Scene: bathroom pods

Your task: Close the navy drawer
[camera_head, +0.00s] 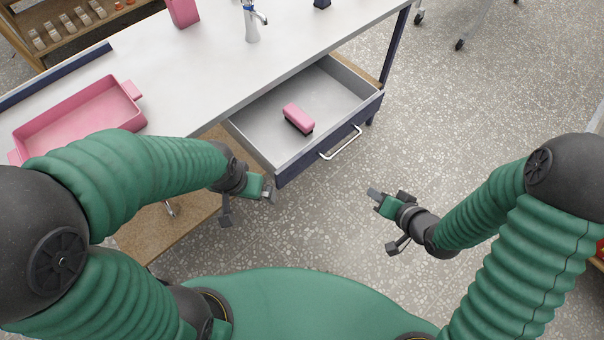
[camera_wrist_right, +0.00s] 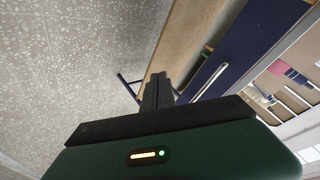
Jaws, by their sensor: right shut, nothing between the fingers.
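The navy drawer (camera_head: 330,142) is pulled out from under the white counter in the head view. Its grey inside shows, with a pink block-like item (camera_head: 298,117) with a dark underside lying in it. A pale bar handle (camera_head: 341,144) is on its navy front. My right gripper (camera_head: 374,194) is shut and empty, in front of the drawer and apart from it, to the lower right of the handle. In the right wrist view its fingers (camera_wrist_right: 157,92) are together, with the navy front (camera_wrist_right: 245,45) beyond. My left gripper (camera_head: 270,190) is just below the drawer's near left corner; its fingers are unclear.
A wooden shelf (camera_head: 165,215) is below. A wooden rack (camera_head: 70,25) stands at upper left. The speckled floor right of the drawer is clear.

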